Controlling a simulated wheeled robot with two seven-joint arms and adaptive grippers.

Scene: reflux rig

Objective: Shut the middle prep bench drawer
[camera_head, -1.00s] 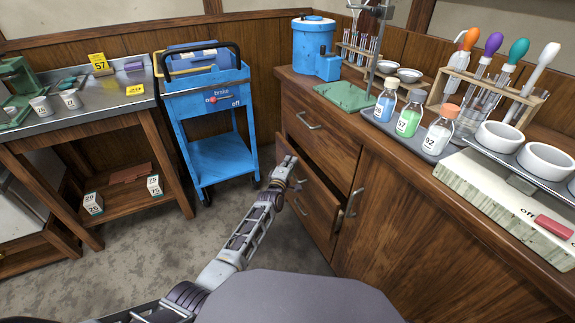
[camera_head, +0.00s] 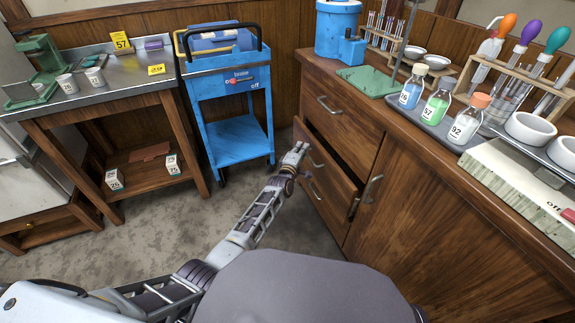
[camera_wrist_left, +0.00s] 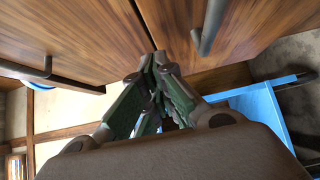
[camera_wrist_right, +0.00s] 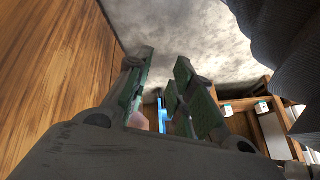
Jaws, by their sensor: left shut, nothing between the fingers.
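The middle drawer (camera_head: 335,165) of the wooden prep bench stands out from the bench, with a dark gap along its top edge. The top drawer (camera_head: 350,120) above it looks closed. My left gripper (camera_head: 297,153) is shut and empty, at the front of the open drawer near its handle. I cannot tell whether it touches. In the left wrist view the shut fingertips (camera_wrist_left: 160,62) lie close to wooden fronts with dark handles (camera_wrist_left: 208,28). My right gripper (camera_wrist_right: 158,85) is open and empty beside a wooden surface; the head view does not show it.
A blue cart (camera_head: 232,110) stands left of the bench, and a steel-topped table (camera_head: 110,92) is farther left. On the bench top are bottles (camera_head: 437,105), a green plate (camera_head: 368,82) and a blue container (camera_head: 337,28). The grey floor (camera_head: 150,235) before the drawers is open.

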